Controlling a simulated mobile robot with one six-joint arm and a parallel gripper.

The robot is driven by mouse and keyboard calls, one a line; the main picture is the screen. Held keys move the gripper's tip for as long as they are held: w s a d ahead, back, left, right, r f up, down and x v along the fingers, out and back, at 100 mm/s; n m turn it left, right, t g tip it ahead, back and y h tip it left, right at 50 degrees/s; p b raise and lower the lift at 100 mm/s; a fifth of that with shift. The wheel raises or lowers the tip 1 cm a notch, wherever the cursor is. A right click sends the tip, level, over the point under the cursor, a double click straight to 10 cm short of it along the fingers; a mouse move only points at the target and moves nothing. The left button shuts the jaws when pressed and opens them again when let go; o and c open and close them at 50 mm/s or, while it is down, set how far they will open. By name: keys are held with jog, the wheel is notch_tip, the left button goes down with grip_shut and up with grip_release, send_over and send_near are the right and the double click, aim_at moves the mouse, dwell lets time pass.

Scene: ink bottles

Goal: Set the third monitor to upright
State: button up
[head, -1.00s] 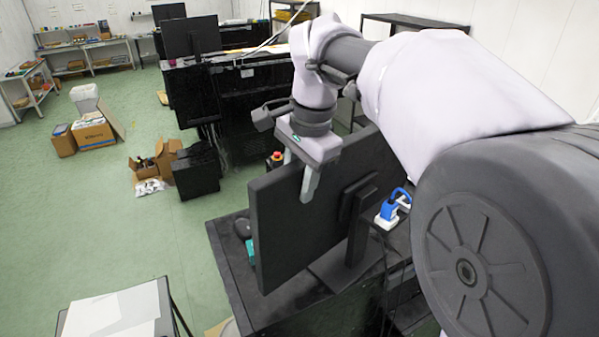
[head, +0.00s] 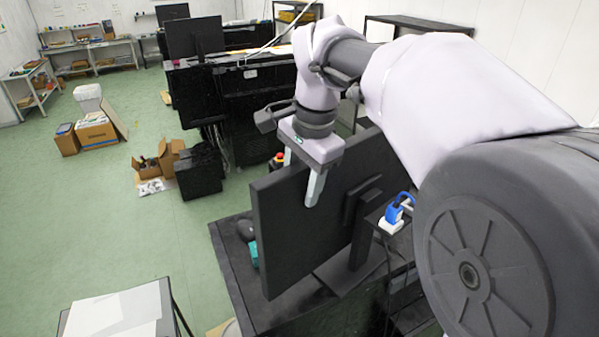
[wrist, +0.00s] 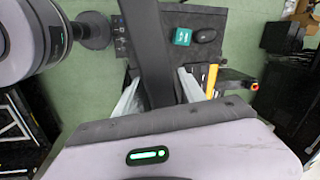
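A black monitor (head: 308,225) stands on a dark desk, seen from its back, on a stand with a flat foot. I cannot tell exactly how far its screen leans. My gripper (head: 301,175) points down over the monitor's top edge. One finger shows on the back side; the other is mostly hidden behind the panel. In the wrist view, the monitor's edge (wrist: 152,50) runs between the two fingers of my gripper (wrist: 160,95), which are apart, with some gap visible beside the panel. Contact is not clear.
A blue plug in a white socket (head: 391,225) sits right of the stand with cables. A white board (head: 115,315) is at front left; green floor lies left.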

notch_tip(320, 180, up, 17)
jog(key=s+d+p, duration=0.2)
jog(key=p, duration=0.2)
jog(key=shift+s, duration=0.4)
